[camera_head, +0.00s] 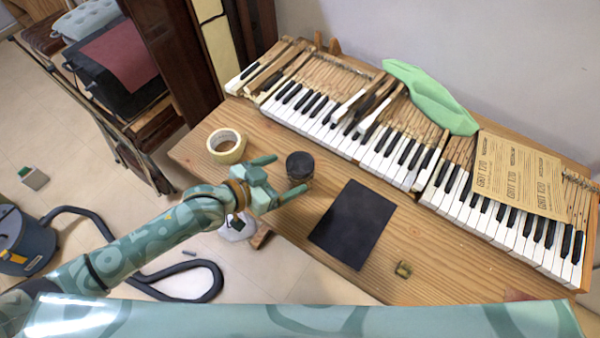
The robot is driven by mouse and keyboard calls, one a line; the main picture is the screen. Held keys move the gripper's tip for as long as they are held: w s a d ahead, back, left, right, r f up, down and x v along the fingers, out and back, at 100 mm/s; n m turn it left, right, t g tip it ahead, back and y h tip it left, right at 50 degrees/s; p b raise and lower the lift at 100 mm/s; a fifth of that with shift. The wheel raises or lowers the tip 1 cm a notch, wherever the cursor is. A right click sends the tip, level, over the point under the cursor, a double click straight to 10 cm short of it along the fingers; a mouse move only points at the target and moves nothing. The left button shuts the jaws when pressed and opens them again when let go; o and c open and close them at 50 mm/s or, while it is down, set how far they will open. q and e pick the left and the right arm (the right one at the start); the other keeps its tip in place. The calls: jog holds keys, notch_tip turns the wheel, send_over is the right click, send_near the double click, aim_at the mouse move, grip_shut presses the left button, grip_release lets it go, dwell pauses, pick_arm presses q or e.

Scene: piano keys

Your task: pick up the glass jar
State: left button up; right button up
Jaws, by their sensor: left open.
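The glass jar (299,168) stands upright on the wooden table, with a dark round lid and a clear lower part that is small in view. My left gripper (285,176) reaches in from the left over the table's front edge. Its two green fingers are spread apart, one on the far side of the jar and one on the near side. The jar is at or between the fingertips; I cannot tell whether either finger touches it. My right gripper does not show.
A roll of tape (226,146) lies left of the jar.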

aim_at(305, 163)
pick_arm(q)
jog(key=x, duration=0.2)
jog(key=shift+w+d+f+b, duration=0.15)
jog(key=shift+w+d+b, duration=0.1)
jog(key=shift+d+b, duration=0.05)
jog(key=x, duration=0.1)
jog(key=b+x, duration=0.1)
jog(key=x, duration=0.3)
jog(key=shift+w+r+b, duration=0.15)
jog(key=shift+r+b, duration=0.1)
jog(key=shift+b, duration=0.05)
jog(key=shift+r, duration=0.1)
jog(key=c, duration=1.3)
